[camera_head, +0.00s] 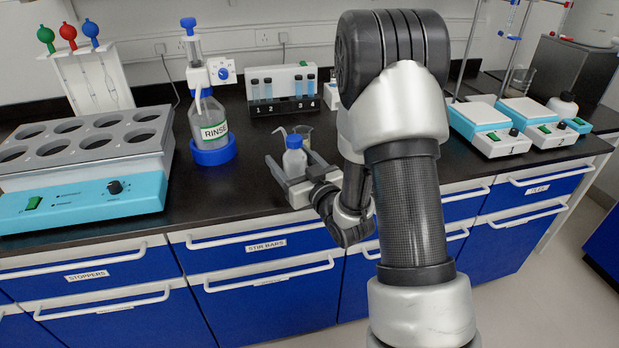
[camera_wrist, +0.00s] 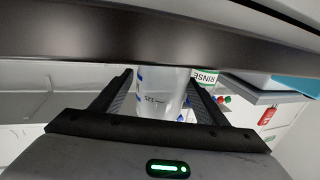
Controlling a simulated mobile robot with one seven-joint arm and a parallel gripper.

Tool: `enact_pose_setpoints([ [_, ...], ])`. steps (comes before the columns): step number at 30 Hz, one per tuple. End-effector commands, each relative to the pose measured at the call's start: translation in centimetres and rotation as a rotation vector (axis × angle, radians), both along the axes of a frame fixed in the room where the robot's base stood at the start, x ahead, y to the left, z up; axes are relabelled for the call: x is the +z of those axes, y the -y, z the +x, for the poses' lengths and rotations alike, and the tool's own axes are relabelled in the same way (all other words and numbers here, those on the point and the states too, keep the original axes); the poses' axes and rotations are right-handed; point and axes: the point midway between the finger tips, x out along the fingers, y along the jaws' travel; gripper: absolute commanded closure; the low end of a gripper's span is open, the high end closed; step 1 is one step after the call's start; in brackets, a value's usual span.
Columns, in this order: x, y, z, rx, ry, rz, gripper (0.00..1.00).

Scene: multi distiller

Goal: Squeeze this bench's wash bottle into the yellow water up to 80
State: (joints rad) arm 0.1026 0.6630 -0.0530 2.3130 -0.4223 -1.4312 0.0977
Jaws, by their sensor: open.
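A small wash bottle (camera_head: 294,163) with a blue cap and a thin bent spout stands upright near the front of the black bench. My gripper (camera_head: 290,157) is open, its two fingers on either side of the bottle. A clear vessel (camera_wrist: 162,92) with a printed scale shows between the fingers in the wrist view; I cannot tell whether the fingers touch it. A small glass beaker (camera_head: 306,136) stands just behind the bottle, partly hidden; its liquid and level cannot be read.
A RINSE bottle (camera_head: 210,128) stands behind left, beside a heating block (camera_head: 85,150). A tube rack (camera_head: 284,90) is at the back. Hotplates (camera_head: 488,125) and another bottle (camera_head: 563,105) are at right. Bare bench lies left of my gripper.

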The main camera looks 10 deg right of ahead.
Motion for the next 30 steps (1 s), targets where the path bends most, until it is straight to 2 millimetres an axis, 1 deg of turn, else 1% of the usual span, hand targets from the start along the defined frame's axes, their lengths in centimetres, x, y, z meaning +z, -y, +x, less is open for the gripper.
enact_pose_setpoints([
  [9, 0.0, 2.1, -7.3, -0.004, -0.003, 0.001, 0.33],
  [10, 0.7, 2.4, -8.0, -0.004, -0.008, 0.002, 0.33],
  [12, 0.8, 2.8, -9.7, -0.003, -0.01, 0.003, 0.33],
  [22, 0.7, 3.6, -12.7, -0.001, -0.004, 0.003, 0.33],
  [24, 0.4, 3.9, -13.7, -0.001, -0.004, 0.0, 0.33],
  [27, 0.3, 4.1, -14.6, 0.0, -0.002, -0.001, 0.33],
  [30, 0.2, 4.2, -15.1, 0.0, 0.0, 0.001, 0.33],
])
